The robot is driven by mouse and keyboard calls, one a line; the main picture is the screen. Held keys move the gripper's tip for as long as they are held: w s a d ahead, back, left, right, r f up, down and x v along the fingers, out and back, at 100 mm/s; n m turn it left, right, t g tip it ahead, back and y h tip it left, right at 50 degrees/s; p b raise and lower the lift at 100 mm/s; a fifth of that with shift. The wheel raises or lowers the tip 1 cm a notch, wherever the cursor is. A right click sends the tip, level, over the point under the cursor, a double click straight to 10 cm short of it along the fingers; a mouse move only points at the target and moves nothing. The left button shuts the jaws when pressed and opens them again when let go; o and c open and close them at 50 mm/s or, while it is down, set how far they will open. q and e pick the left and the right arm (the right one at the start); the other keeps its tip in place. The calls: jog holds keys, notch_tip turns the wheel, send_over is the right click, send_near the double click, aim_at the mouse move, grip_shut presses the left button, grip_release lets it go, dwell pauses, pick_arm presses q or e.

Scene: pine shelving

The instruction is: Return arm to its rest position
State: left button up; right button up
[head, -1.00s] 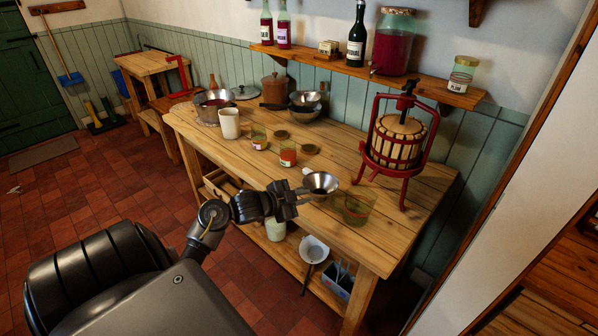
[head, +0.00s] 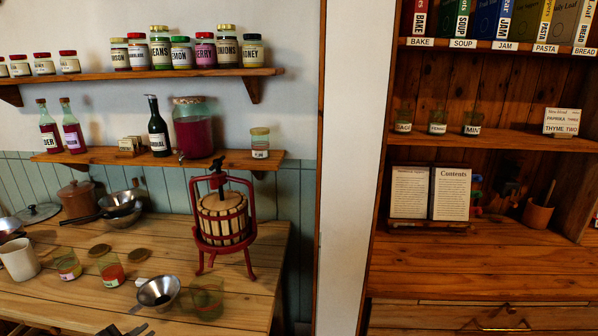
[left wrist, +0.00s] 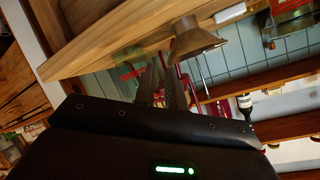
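My left gripper (head: 124,331) just enters the bottom edge of the head view, below the metal funnel (head: 157,292) on the pine table (head: 245,268). Two dark fingertips show there with a gap between them. In the left wrist view the two fingers of my left gripper (left wrist: 162,80) stand apart with nothing between them. The funnel also shows in the left wrist view (left wrist: 193,40), beyond the fingers and apart from them. Most of the left arm is out of the head view. My right gripper is in neither view.
A greenish glass jar (head: 207,299) stands right of the funnel, and a red fruit press (head: 223,220) behind it. Jars (head: 111,272), a cream mug (head: 19,259) and pans (head: 120,206) are at left. A bookcase (head: 485,255) stands at right, past a white wall edge (head: 352,170).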

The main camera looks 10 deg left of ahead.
pick_arm(q)
jog(key=s+d+f+n+g, duration=0.3)
jog(key=s+d+f+g, duration=0.2)
jog(key=s+d, duration=0.6)
jog(key=s+d+f+n+g, duration=0.3)
jog(key=s+d+f+g, duration=0.35)
jog(key=s, duration=0.75)
notch_tip(320, 180, down, 22)
jog(key=d, duration=0.1)
jog(key=s+a+f+y, duration=0.1)
jog(key=s+a+f, duration=0.1)
jog(key=s+f, duration=1.5)
jog(key=shift+s+a+f+g, duration=0.35)
jog(key=shift+a+f, duration=0.05)
jog(key=shift+f, duration=0.35)
